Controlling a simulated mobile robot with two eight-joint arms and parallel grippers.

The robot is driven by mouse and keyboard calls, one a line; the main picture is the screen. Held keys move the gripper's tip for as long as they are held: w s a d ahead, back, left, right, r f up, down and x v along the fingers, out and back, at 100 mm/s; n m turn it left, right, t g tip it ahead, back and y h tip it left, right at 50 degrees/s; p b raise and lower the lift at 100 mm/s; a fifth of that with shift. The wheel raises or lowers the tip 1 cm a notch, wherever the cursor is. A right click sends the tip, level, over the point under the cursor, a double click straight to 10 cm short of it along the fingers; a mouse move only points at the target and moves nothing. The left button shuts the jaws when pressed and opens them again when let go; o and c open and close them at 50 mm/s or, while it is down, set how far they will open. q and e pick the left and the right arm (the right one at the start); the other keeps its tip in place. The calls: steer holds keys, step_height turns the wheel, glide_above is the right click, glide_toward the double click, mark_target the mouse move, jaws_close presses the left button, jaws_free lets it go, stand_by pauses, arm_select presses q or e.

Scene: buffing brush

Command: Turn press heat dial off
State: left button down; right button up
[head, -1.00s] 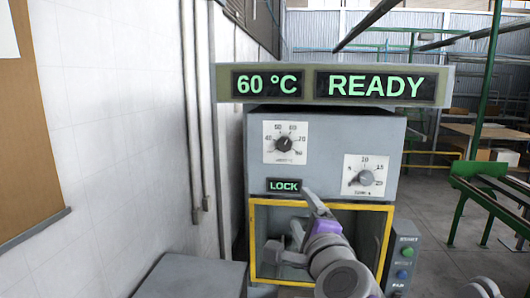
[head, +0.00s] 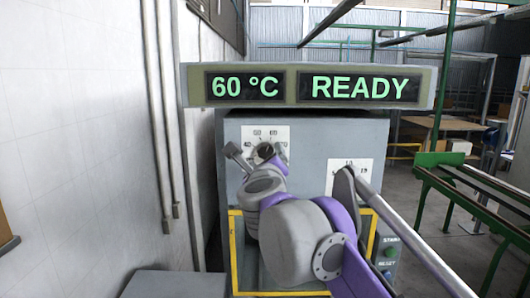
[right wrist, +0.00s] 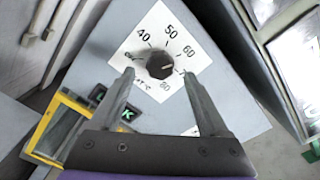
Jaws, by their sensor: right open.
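The press heat dial is a black knob on a white numbered plate. In the right wrist view the heat dial (right wrist: 160,65) is clear, with 40, 50, 60 and 80 legible around it. In the head view its plate (head: 279,136) shows behind my right gripper (head: 250,155), which hides much of the knob. The right gripper (right wrist: 158,76) is open, its two fingertips on either side of the dial's lower part in the picture; whether they touch it I cannot tell. The press display (head: 240,87) reads 60 °C and READY. My left gripper is not in view.
A second dial plate (head: 366,172) on the grey press face (head: 310,135) is partly covered by my arm. The press opening has a yellow frame (head: 235,255). A button box (head: 391,252) stands at its right. A white wall (head: 80,130) runs along the left.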

mark_target(265, 151)
steer(key=shift+w, duration=1.35)
jaws_close()
